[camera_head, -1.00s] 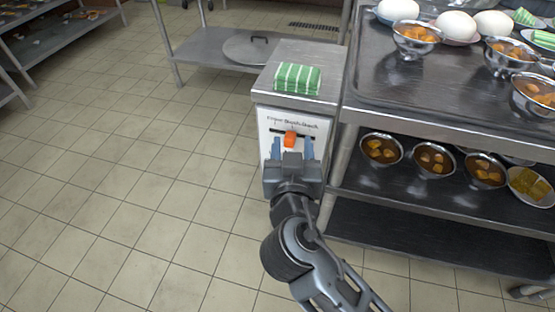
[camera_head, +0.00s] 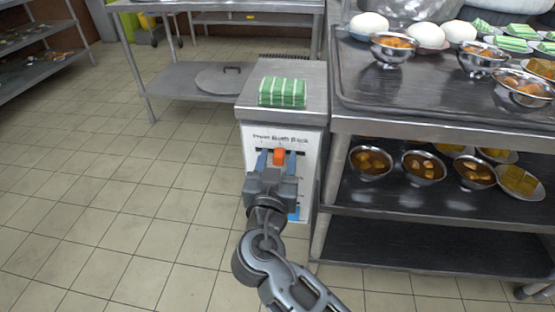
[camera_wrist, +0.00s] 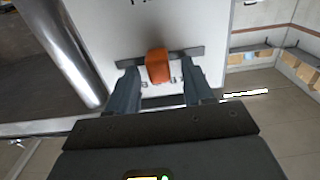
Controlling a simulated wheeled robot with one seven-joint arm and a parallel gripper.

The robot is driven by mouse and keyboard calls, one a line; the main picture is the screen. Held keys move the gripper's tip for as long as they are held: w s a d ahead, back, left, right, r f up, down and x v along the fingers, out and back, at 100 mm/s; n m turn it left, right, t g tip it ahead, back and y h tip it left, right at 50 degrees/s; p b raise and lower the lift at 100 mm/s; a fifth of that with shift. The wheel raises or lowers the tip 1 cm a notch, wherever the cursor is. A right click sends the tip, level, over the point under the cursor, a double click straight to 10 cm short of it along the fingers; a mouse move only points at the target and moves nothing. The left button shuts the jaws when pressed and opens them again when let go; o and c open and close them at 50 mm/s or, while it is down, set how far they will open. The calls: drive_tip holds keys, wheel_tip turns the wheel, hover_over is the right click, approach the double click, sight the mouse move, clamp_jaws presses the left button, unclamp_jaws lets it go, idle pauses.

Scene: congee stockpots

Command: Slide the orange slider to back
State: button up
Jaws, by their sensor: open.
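The orange slider (camera_head: 280,157) sits near the middle of a dark horizontal track on the white front panel (camera_head: 310,165) of a metal cabinet. Lettering above the track seems to include "Front" at left and "Back" at right. My gripper (camera_head: 276,160) is open, with one blue finger on each side of the slider. In the wrist view the slider (camera_wrist: 158,66) stands between the two fingers (camera_wrist: 160,92), with gaps on both sides. I see no clear contact. My gripper hides the lower part of the panel.
A green striped block (camera_head: 283,92) lies on the cabinet top (camera_head: 249,100). A metal shelf unit (camera_head: 365,203) with bowls of food stands close on the right. A low table shelf with a round lid (camera_head: 223,78) is behind left. Tiled floor is clear at left.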

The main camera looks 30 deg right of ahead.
drive_tip(key=shift+w+d, duration=0.15)
drive_tip(key=shift+w, duration=0.1)
clamp_jaws()
idle(0.3)
